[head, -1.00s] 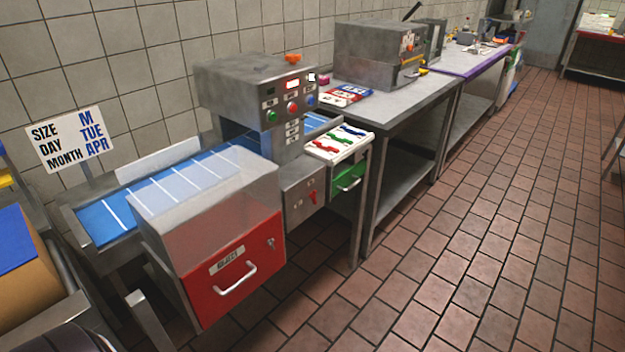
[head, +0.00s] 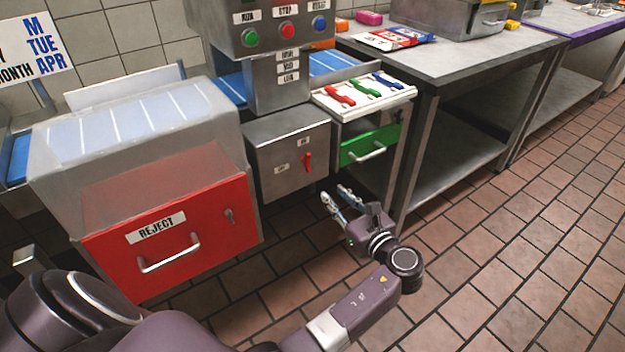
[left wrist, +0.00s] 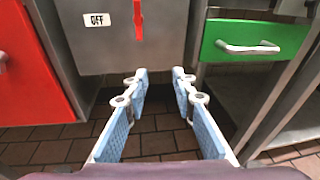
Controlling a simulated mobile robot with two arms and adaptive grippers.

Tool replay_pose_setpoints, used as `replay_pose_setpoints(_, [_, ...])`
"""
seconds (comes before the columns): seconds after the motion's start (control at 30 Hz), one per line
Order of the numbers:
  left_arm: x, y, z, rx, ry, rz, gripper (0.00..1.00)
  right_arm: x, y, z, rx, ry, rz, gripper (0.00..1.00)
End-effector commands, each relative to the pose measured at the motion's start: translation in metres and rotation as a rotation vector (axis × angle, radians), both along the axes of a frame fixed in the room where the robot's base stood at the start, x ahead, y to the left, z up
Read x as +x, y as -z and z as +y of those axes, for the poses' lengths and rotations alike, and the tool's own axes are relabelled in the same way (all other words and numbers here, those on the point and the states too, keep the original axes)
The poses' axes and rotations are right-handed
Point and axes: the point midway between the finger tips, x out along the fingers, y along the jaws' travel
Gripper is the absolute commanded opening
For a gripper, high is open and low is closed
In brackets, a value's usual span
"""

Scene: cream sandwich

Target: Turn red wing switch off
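The red wing switch (head: 307,162) is on the front of a grey metal box (head: 282,165). It stands upright below one small label (head: 303,142), with another label to its left. In the left wrist view the switch (left wrist: 138,22) shows at the top edge, partly cut off, and the label to its left (left wrist: 97,20) reads OFF. My left gripper (head: 334,194) is open and empty, in front of and below the box. In the left wrist view its fingers (left wrist: 160,77) point toward the box, with the switch above and slightly left. My right gripper is not in view.
A red REJECT bin (head: 185,240) is left of the box. A green drawer (head: 368,146) with a handle is to its right, under a white tray (head: 335,113) of coloured switches. A metal table (head: 455,65) stands further right. The tiled floor at right is open.

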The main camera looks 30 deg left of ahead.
Motion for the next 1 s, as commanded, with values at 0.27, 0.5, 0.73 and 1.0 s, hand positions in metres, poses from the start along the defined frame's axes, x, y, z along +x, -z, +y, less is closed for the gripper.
replay_pose_setpoints(0.27, [-0.017,-0.074,0.013,0.162,-0.132,-0.008,0.25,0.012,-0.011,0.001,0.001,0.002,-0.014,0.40])
replay_pose_setpoints(0.5, [-0.003,-0.075,0.048,0.165,-0.132,-0.007,0.25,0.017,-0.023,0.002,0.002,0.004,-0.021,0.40])
replay_pose_setpoints(0.73, [0.008,-0.074,0.074,0.163,-0.130,-0.005,0.25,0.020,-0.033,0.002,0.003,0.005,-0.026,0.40])
replay_pose_setpoints(1.0, [0.011,-0.074,0.079,0.161,-0.128,-0.005,0.25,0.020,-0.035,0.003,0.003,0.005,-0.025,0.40])
